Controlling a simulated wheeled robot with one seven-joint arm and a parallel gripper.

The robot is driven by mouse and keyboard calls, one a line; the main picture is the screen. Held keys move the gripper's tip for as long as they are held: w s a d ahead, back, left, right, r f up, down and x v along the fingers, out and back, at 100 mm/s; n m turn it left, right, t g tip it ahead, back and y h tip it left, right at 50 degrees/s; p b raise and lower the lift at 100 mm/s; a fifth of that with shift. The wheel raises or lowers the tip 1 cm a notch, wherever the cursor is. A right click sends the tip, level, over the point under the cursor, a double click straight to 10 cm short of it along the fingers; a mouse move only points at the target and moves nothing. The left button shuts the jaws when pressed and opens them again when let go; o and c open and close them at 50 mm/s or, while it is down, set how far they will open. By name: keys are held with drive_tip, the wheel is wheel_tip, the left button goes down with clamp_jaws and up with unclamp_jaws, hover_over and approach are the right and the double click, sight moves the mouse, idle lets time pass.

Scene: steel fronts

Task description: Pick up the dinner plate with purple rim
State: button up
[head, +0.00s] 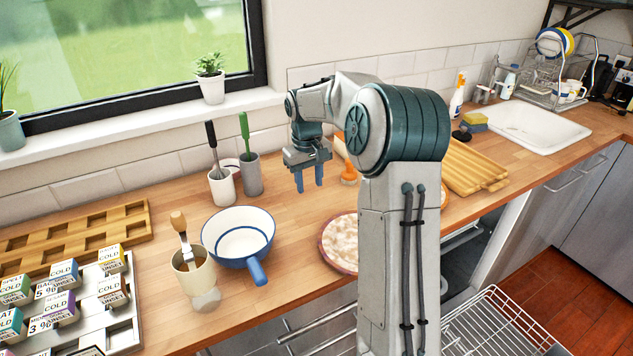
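A round plate (341,244) with a mottled pinkish-white middle and a dark reddish-purple rim lies on the wooden counter near its front edge. My upright arm hides its right part. My gripper (309,185) hangs above the counter, behind the plate in the picture, with its blue fingers pointing down. The fingers are apart with nothing between them. The gripper is not touching the plate.
A white pan with a blue handle (238,238) stands left of the plate. An open wire rack (495,325) is below right.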

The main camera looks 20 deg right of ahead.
drive_tip(key=s+a+r+t, duration=0.1)
drive_tip(key=s+a+r, duration=0.25)
drive_tip(key=s, duration=0.45)
drive_tip(key=s+a+r+t, duration=0.1)
drive_tip(key=s+a+r, duration=0.25)
drive_tip(key=s, duration=0.55)
drive_tip(key=s+a+f+m+t, duration=0.1)
drive_tip(key=s+a+f, duration=0.1)
drive_tip(key=s, duration=1.2)
drive_tip(key=shift+s+a+f+m+y, duration=0.2)
drive_tip(key=shift+a+f+m+y, duration=0.15)
drive_tip(key=shift+a, duration=0.2)
drive_tip(key=shift+d, duration=0.15)
